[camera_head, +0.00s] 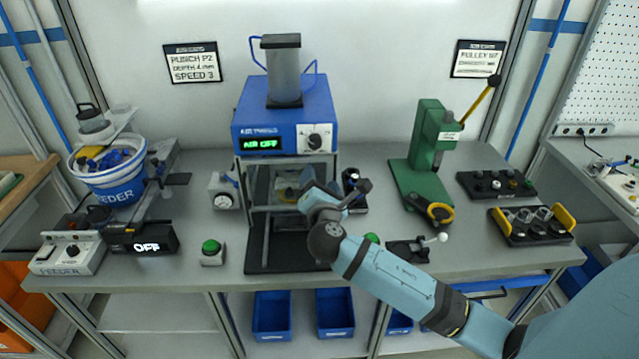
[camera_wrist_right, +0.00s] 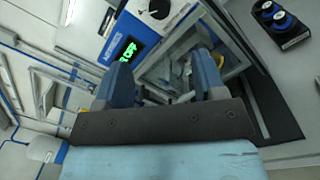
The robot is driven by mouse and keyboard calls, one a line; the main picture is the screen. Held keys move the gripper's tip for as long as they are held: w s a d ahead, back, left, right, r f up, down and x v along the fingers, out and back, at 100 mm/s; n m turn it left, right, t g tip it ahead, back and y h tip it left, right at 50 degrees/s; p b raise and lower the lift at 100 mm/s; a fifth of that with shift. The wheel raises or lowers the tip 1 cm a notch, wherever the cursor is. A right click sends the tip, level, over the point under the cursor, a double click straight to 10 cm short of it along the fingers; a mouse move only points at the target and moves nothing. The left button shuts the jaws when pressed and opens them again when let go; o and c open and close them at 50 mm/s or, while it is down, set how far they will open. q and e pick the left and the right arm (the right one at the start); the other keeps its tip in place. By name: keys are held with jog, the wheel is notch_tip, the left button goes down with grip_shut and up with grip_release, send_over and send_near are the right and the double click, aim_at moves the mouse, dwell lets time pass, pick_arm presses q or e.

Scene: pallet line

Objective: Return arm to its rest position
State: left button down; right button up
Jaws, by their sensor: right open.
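My right arm (camera_head: 395,285) comes in from the right in the head view and reaches over the front edge of the bench. Its right gripper (camera_head: 333,190) is in front of the right side of the blue air press (camera_head: 285,112), partly hidden by my own wrist. In the right wrist view the gripper (camera_wrist_right: 165,78) has its two blue fingers wide apart, with nothing held between them. The open press frame lies beyond the fingers. I cannot tell whether the fingers touch it. My left gripper is not in view.
The press display reads AIR OFF. A green lever press (camera_head: 431,140) and a black tray with yellow handles (camera_head: 530,226) stand right. A green button box (camera_head: 212,253), a gauge (camera_head: 223,195) and a blue feeder bucket (camera_head: 110,178) stand left. Blue bins (camera_head: 272,315) sit below the bench.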

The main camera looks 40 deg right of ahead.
jog(key=s+a+f+m+g+y, duration=0.2)
jog(key=s+a+f+m+y, duration=0.15)
jog(key=f, duration=0.45)
jog(key=s+a+f+m+g+y, duration=0.15)
jog(key=s+a+f+y, duration=0.3)
jog(key=f, duration=0.45)
jog(key=s+a+f+m+y, duration=0.1)
jog(key=s+a+f+m, duration=0.1)
jog(key=s, duration=0.4)
jog(key=s+a+f+m+g+y, duration=0.1)
jog(key=s+a+f+m, duration=0.2)
jog(key=s+m, duration=0.3)
jog(key=s+a+f+m+y, duration=0.2)
jog(key=s+a+f+m, duration=0.1)
jog(key=s+f+m, duration=0.2)
jog(key=shift+s+a+m+g, duration=0.15)
jog(key=shift+s+m+g, duration=0.2)
jog(key=shift+s+m, duration=0.1)
